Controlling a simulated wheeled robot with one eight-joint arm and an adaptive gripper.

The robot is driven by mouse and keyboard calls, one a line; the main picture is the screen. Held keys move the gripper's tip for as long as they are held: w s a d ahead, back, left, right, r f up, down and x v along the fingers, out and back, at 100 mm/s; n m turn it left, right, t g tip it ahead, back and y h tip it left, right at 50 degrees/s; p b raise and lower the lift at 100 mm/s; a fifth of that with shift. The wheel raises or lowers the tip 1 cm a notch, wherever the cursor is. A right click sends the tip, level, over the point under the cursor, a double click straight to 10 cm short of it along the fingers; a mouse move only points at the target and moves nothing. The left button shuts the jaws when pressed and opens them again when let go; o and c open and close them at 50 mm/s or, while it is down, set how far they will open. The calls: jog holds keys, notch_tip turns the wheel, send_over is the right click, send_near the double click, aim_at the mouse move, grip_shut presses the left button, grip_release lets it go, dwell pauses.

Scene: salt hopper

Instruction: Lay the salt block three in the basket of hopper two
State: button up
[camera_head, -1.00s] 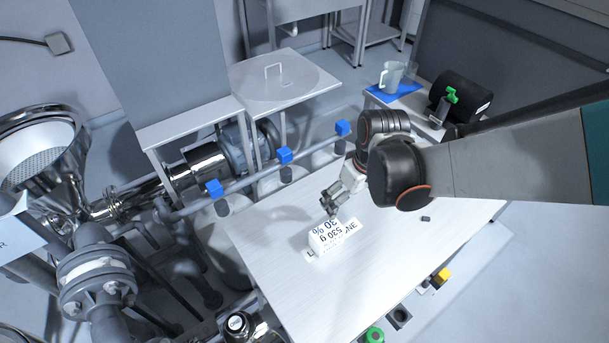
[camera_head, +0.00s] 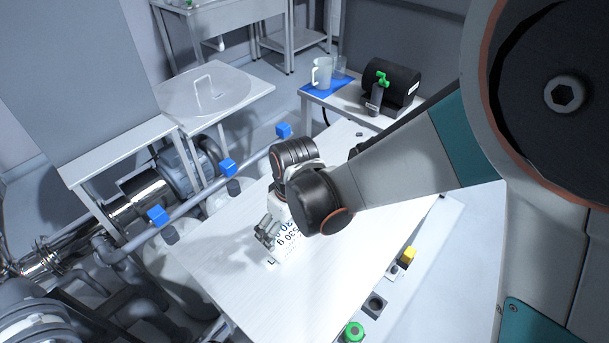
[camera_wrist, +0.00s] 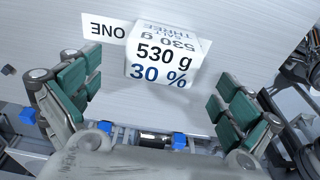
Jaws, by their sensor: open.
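The white salt block three (camera_wrist: 163,68) lies on the pale table, and its faces read "SALT THREE", "530 g" and "30 %". It also shows in the head view (camera_head: 287,240), partly hidden by my gripper. My gripper (camera_wrist: 158,98) is open in the wrist view, its green-padded fingers spread left and right of the block and apart from it. In the head view my gripper (camera_head: 266,232) is right at the block, over its left side. The basket of hopper two is not in view.
A white card reading "ONE" (camera_wrist: 103,31) lies by the block. A pipe with blue-handled valves (camera_head: 228,167) runs along the table's far left edge. A side table holds a jug (camera_head: 321,73) and a black cylinder (camera_head: 391,88).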

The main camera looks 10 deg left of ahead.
aim_at(284, 233)
jog(key=f+b, duration=0.1)
jog(key=f, duration=0.2)
jog(key=f+b, duration=0.1)
jog(key=shift+a+f+b, duration=0.3)
jog(key=shift+f+b, duration=0.05)
jog(key=shift+f, duration=0.05)
jog(key=shift+r, duration=0.1)
jog(key=c, duration=1.7)
jog(key=shift+c, duration=0.2)
jog(key=shift+r, duration=0.1)
